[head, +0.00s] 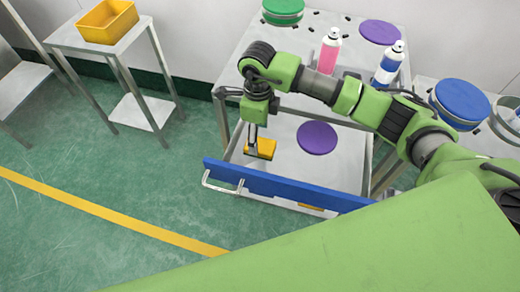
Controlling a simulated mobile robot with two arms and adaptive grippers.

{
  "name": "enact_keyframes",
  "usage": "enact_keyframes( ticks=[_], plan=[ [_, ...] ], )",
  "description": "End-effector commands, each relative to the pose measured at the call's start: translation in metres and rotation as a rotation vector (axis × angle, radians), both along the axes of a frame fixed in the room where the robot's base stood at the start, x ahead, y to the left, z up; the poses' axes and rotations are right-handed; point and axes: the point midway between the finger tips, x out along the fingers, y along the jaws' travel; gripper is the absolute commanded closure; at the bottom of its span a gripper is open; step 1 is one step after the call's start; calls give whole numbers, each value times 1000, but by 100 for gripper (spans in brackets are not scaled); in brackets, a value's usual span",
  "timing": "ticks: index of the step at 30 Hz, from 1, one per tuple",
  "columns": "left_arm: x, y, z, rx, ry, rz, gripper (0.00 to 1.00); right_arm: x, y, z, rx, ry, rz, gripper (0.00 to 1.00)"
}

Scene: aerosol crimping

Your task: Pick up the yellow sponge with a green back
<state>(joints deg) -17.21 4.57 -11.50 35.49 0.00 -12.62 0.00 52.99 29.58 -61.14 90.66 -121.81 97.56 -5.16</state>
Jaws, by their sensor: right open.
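A yellow sponge (265,147) lies in the open drawer (290,172), towards its left side behind the blue front. Its green back cannot be made out from here. My right gripper (251,152) reaches down into the drawer from above, with its fingers at the left part of the sponge. The fingers are open; whether they touch the sponge is too small to tell. My left gripper is not in view.
A purple disc (317,138) lies in the drawer right of the sponge. The drawer's blue front (290,187) with a handle stands up before it. Above, the tabletop (318,22) holds pink (329,52) and blue (388,66) aerosol cans. A yellow bin (107,22) is at the upper left.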

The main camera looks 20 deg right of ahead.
Motion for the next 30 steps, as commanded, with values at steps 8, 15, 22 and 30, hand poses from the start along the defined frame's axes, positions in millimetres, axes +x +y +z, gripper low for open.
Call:
enact_keyframes(
  ticks=[8, 15, 22, 30],
  plan=[
    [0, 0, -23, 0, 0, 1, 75, -3, -4, -43, 0, 2, -1, 39],
    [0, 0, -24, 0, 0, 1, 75, -3, -4, -47, 0, 0, 0, 39],
    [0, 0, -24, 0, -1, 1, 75, -3, -4, -47, 0, 0, 0, 70],
    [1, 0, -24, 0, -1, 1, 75, -3, -4, -48, 0, 0, 0, 73]
  ],
)
